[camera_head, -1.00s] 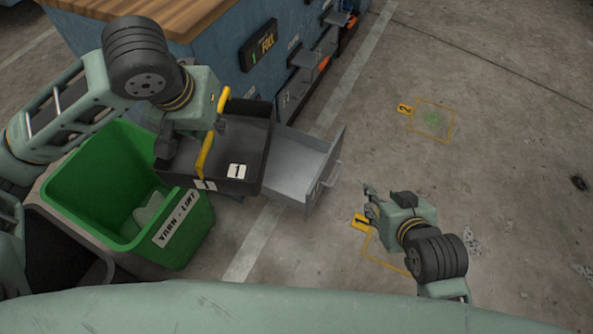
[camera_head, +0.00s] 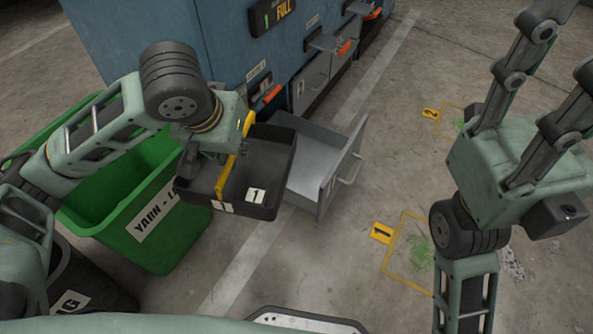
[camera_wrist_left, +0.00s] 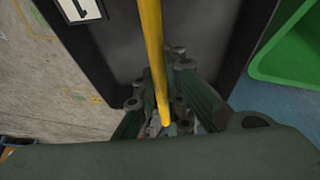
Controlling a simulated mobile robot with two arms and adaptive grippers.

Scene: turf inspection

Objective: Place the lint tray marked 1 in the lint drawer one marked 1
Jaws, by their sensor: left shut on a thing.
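The dark lint tray (camera_head: 275,165), with a white label 1 and a yellow handle (camera_head: 228,172), hangs from my left gripper (camera_head: 222,158), which is shut on the handle. The left wrist view shows the handle (camera_wrist_left: 152,50) running between the fingers (camera_wrist_left: 165,105). A grey drawer (camera_head: 305,165) stands pulled out of the blue cabinet, just right of the tray. The tray covers the drawer's left part; its height above it is hard to tell. The mark on the drawer front is too small to read. My right gripper (camera_head: 557,60) is raised at the right, fingers apart and empty.
A green yarn-lint bin (camera_head: 150,220) stands left of the tray, with a dark bin (camera_head: 90,285) in front of it. The blue cabinet (camera_head: 215,50) is behind. Yellow floor markers 1 (camera_head: 381,233) and 2 (camera_head: 430,113) lie right of the drawer on open concrete.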

